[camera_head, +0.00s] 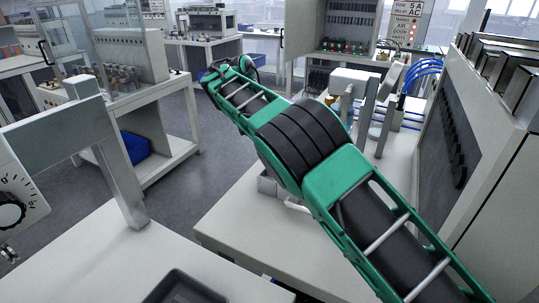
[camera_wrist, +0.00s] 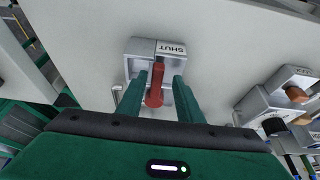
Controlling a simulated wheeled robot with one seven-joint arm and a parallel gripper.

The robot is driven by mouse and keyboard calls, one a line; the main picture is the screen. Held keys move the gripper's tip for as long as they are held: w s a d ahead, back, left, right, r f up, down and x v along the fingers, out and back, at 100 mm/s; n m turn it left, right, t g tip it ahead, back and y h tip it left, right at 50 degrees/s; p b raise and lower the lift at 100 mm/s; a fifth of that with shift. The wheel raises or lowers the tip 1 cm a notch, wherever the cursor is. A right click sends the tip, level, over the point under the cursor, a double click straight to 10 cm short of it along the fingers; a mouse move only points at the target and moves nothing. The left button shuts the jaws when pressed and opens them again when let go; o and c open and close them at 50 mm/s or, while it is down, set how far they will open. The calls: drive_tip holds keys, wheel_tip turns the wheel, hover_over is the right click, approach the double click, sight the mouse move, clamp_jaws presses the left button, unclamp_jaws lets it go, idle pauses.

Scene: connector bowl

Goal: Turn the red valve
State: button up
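The red valve handle (camera_wrist: 156,86) shows in the wrist view, upper middle, in front of a grey metal block (camera_wrist: 142,47) labelled "SHUT". The label appears upside down. My gripper (camera_wrist: 155,92) has its two green fingers apart, one on each side of the red handle. A gap shows between the handle and the right finger. The left finger is very close to the handle, and I cannot tell whether it touches. In the head view my green arm crosses the middle, and I cannot make out the red valve or my fingertips there.
In the wrist view another grey block with orange-brown parts (camera_wrist: 296,94) stands at the right. In the head view a white bench (camera_head: 235,230) lies under my arm, with a dark panelled cabinet (camera_head: 447,140) at the right. A black tray (camera_head: 185,287) is at the bottom.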

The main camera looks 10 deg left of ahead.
drive_tip(key=shift+r, duration=0.1)
drive_tip(key=v, duration=0.7)
drive_tip(key=shift+a+r, duration=0.15)
drive_tip(key=shift+a, duration=0.05)
drive_tip(key=shift+w, duration=0.15)
idle(0.4)
